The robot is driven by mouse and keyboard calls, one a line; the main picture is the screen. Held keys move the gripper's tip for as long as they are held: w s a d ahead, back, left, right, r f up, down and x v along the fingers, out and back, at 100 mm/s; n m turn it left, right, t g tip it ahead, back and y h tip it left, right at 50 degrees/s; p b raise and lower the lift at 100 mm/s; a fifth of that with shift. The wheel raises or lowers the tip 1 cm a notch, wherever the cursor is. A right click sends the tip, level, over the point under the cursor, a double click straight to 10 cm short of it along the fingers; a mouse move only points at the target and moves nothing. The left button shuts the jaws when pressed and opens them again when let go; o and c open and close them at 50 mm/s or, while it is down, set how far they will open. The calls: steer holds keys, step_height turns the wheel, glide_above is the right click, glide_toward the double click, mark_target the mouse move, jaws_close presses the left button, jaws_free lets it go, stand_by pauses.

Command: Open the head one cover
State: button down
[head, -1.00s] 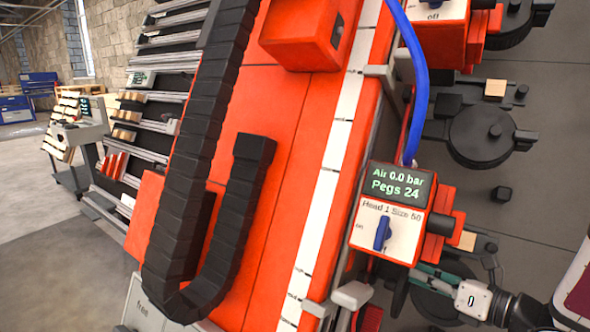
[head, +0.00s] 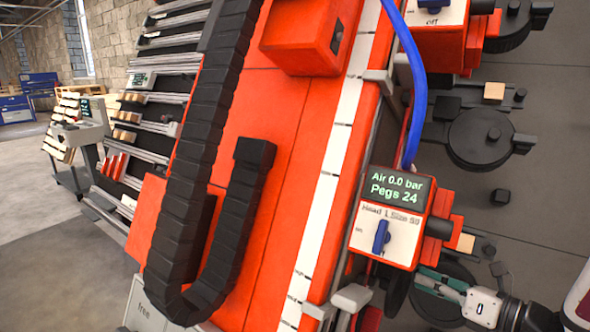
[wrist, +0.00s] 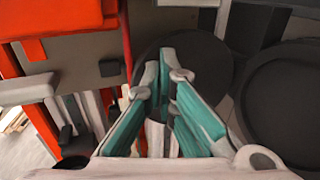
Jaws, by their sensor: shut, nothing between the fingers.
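The head one unit (head: 385,230) is a red box with a white front marked "Head 1". It has a blue knob (head: 381,236) and a display reading "Air 0.0 bar, Pegs 24". I cannot tell for sure which part is its cover. My gripper (head: 424,277) is below and right of this unit in the head view, its fingertips partly hidden. In the wrist view my gripper (wrist: 168,78) has its teal fingers together, empty, in front of a dark round disc (wrist: 207,60). I cannot tell whether they touch it.
A red gantry beam (head: 290,190) with a white scale strip and a black cable chain (head: 185,190) fills the middle. A blue hose (head: 418,80) runs down to the head one unit. Another dark round disc (head: 480,140) with a knob lies farther up. Red parts border the wrist view.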

steer(key=p+v, duration=0.2)
steer(key=v, duration=0.5)
steer(key=shift+s+d, duration=0.15)
steer(key=shift+d, duration=0.1)
stand_by(0.8)
